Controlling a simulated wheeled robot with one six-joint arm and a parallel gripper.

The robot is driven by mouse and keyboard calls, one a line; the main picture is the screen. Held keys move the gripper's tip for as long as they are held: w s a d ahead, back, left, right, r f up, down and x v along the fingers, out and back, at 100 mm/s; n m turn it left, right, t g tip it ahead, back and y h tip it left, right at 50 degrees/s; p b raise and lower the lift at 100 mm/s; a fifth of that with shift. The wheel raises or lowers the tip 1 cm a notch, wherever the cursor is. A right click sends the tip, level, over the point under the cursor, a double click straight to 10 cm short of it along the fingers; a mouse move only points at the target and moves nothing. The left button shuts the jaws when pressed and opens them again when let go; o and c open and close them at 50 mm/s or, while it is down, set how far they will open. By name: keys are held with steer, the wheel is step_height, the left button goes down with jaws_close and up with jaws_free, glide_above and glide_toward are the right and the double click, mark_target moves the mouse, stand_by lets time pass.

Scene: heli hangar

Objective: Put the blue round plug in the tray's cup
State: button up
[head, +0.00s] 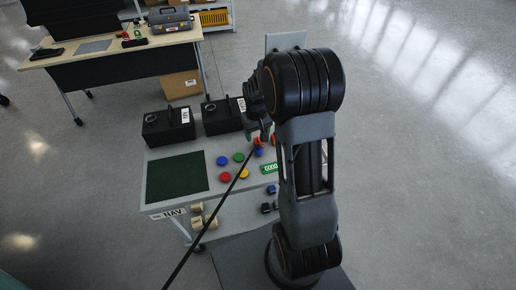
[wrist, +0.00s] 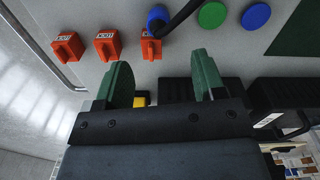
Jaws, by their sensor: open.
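The blue round plug (wrist: 157,16) is at the top of the wrist view, beside an orange EXIT block, with a black cable or rod running up from it. In the head view a blue piece (head: 259,153), seemingly the plug, lies just below my gripper (head: 260,132). In the wrist view my gripper (wrist: 164,80) is open, its two green fingers apart and no plug between them. The plug lies beyond the fingertips. I cannot make out the tray's cup in either view.
Orange EXIT blocks (wrist: 107,45), a green disc (wrist: 212,13) and a blue disc (wrist: 256,15) lie near the plug. Two black cases (head: 168,126) stand along the cart's back. A dark green mat (head: 177,178) covers its left side. A long black line (head: 205,226) crosses the front.

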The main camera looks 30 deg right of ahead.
mark_target(258, 146)
steer(key=shift+s+d+f+p, duration=0.1)
steer(key=shift+f+p, duration=0.25)
steer(key=shift+f, duration=2)
steer(key=shift+s+f+p, duration=0.1)
steer(key=shift+f+p, duration=0.2)
steer(key=shift+f, duration=2.05)
steer(key=c, duration=1.1)
steer(key=shift+r, duration=0.1)
